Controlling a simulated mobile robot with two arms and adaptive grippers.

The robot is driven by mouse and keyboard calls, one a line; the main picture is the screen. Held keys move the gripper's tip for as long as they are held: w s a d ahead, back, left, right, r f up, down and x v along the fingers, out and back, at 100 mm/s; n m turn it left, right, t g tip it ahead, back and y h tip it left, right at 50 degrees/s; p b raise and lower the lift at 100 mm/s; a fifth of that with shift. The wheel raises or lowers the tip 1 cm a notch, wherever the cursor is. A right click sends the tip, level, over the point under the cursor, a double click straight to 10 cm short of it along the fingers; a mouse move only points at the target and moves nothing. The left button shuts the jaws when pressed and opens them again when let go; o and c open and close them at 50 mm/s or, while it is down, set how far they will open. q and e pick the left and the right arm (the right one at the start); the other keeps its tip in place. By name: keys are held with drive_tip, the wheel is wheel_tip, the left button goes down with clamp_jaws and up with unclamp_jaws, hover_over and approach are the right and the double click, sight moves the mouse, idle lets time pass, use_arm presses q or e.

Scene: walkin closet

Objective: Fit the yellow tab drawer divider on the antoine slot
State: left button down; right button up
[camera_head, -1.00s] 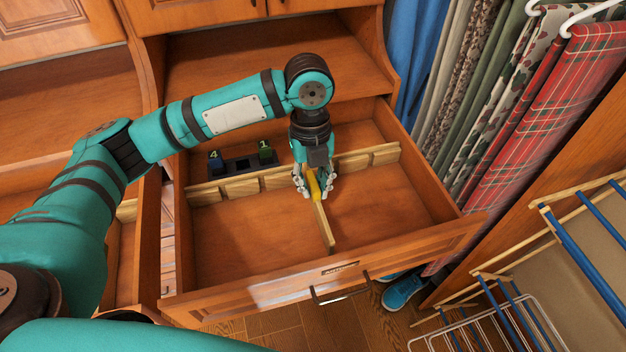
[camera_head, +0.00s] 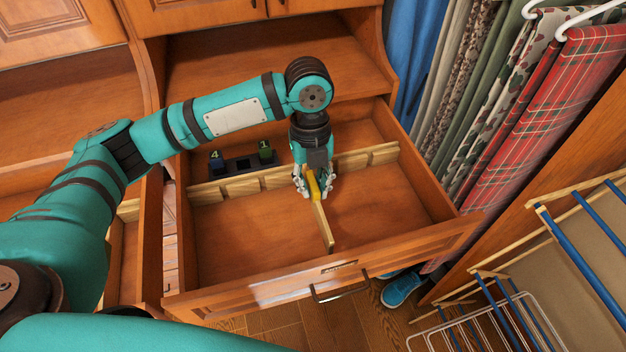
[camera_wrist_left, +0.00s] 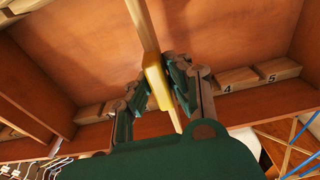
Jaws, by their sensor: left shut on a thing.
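The drawer divider is a light wooden strip (camera_head: 323,224) with a yellow tab (camera_head: 313,185). My left gripper (camera_head: 314,191) is shut on the yellow tab from above. The strip runs from the gripper toward the drawer's front wall, inside the open drawer (camera_head: 260,293) whose front bears a small name plate (camera_head: 340,266), hard to read now. In the left wrist view the fingers (camera_wrist_left: 160,85) close on both sides of the yellow tab (camera_wrist_left: 154,72). A slotted wooden rail (camera_head: 236,187) crosses the drawer behind the divider. Whether the divider's end sits in a slot is hidden by the gripper. My right gripper is not in view.
A dark rack (camera_head: 236,167) with number pieces 4 and 1 sits behind the rail. Rail blocks numbered 4 and 5 show in the left wrist view (camera_wrist_left: 236,80). Hanging trousers (camera_head: 535,140) stand close to the drawer's right side. The drawer floor beside the divider is bare.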

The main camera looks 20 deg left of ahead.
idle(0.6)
use_arm(q)
drive_tip(key=shift+f, duration=0.45)
drive_tip(key=shift+f+b, duration=0.3)
drive_tip(key=shift+f, duration=0.4)
drive_tip(key=shift+f, duration=0.1)
drive_tip(key=shift+f, duration=0.2)
drive_tip(key=shift+f+b, duration=0.35)
drive_tip(key=shift+f, duration=0.4)
drive_tip(key=shift+f, duration=0.25)
idle(0.4)
drive_tip(key=shift+f, duration=0.75)
drive_tip(key=shift+f, duration=0.1)
